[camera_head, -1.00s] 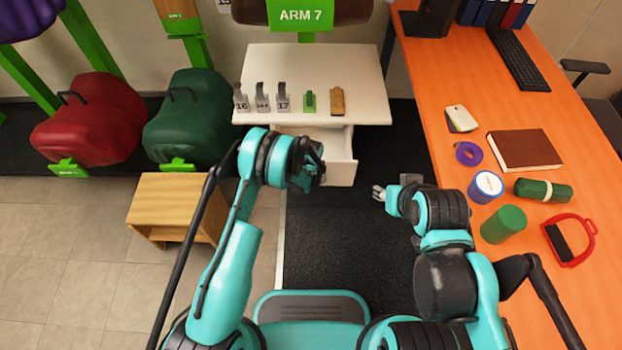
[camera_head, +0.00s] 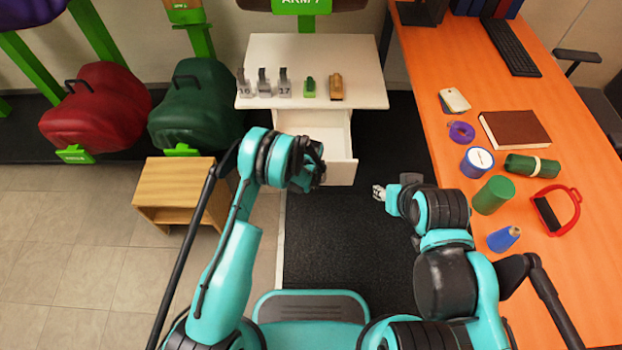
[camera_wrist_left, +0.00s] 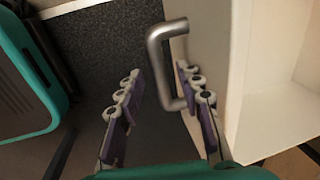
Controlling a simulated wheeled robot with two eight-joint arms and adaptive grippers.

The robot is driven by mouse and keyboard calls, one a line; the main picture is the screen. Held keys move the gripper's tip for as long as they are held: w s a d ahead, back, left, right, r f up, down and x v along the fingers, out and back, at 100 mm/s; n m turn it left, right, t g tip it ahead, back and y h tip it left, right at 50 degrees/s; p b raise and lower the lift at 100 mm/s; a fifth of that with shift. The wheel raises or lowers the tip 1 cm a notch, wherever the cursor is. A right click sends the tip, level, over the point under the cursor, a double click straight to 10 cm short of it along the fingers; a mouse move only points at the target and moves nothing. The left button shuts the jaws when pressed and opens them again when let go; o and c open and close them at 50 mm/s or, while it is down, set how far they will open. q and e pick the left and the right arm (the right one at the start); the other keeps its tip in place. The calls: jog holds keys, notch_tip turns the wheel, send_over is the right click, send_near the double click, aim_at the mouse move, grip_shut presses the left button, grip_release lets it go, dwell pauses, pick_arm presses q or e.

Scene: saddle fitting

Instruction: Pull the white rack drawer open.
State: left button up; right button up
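The white rack drawer (camera_head: 341,172) stands partly open below the white rack top (camera_head: 350,60), its inside showing. My left gripper (camera_head: 312,170) is at the drawer front's left part in the head view; the arm hides the handle there. In the left wrist view the grey metal handle (camera_wrist_left: 163,62) sits between the spread fingers of my left gripper (camera_wrist_left: 162,95). The right finger lies between the handle bar and the white front, the left finger outside with a visible gap. My right gripper (camera_head: 379,193) is right of the drawer, touching nothing; its fingers are too small to judge.
Several number tags, a green piece and a brown block (camera_head: 336,87) stand on the rack top. A wooden stool (camera_head: 175,180) is at left, an orange desk (camera_head: 440,70) with loose items at right. The dark mat (camera_head: 335,240) before the drawer is clear.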

pick_arm(q)
notch_tip(320, 180, up, 12)
jog(key=s, duration=0.2)
dwell(0.4)
jog(key=shift+s+f, duration=0.1)
jog(key=s+a+r+n+t, duration=0.1)
jog(key=s+a+r+n, duration=0.15)
jog(key=r, duration=0.45)
jog(key=s+a+r+n, duration=0.2)
jog(key=a+r+n, duration=0.15)
jog(key=r, duration=0.45)
jog(key=s+a+r+n+t, duration=0.1)
jog(key=s+a+r+n, duration=0.15)
jog(key=r, duration=0.45)
jog(key=s+a+r+n+t, duration=0.1)
jog(key=s+a+r+n, duration=0.2)
jog(key=s, duration=0.6)
jog(key=s+a+r+n+t, duration=0.2)
jog(key=s+a+n, duration=0.4)
jog(key=s, duration=0.3)
jog(key=shift+v, duration=0.85)
